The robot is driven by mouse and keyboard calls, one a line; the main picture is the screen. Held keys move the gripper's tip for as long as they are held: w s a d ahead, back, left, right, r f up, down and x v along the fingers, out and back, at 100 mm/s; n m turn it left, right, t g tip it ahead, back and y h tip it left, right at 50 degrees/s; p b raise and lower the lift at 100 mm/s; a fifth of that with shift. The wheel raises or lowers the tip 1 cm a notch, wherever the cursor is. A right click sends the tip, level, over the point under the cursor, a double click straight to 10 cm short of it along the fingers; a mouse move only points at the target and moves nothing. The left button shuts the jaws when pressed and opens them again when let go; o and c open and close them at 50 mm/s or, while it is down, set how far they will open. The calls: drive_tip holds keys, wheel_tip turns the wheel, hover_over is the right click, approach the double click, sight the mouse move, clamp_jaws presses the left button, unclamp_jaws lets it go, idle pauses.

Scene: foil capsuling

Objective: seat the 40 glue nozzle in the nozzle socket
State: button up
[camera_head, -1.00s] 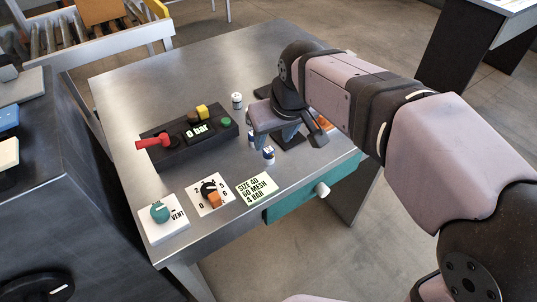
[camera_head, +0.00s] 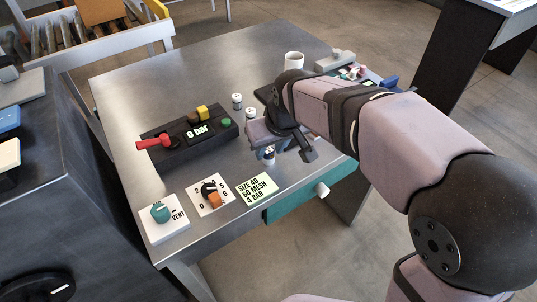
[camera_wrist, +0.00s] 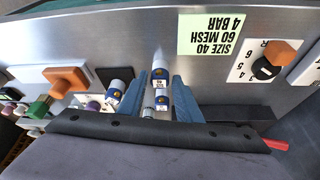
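My gripper (camera_wrist: 158,82) is in the wrist view with its two blue fingers spread apart. In the head view, my gripper (camera_head: 283,146) is low over the table's right side, partly hidden by its own wrist. Small white cylinders with dark blue bands stand near it. One cylinder (camera_wrist: 160,76) shows between the fingertips, and others (camera_wrist: 162,104) show behind it. Another cylinder (camera_wrist: 117,88) is just outside the left finger. In the head view, one (camera_head: 268,155) stands by the gripper. I cannot tell which is the 40 nozzle. I cannot identify the nozzle socket.
A dark console (camera_head: 180,142) with a red lever and "0 bar" display stands left. A note (camera_head: 257,188) reads SIZE 40, 60 MESH, 4 BAR, beside a dial plate (camera_head: 209,195) and VENT knob (camera_head: 160,212). A white cup (camera_head: 293,60) stands behind the arm. The table's back left is clear.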

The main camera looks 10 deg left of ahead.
sight(270, 153)
clamp_jaws()
drive_tip(key=shift+r, duration=0.1)
wheel_tip(270, 153, up, 10)
idle(0.5)
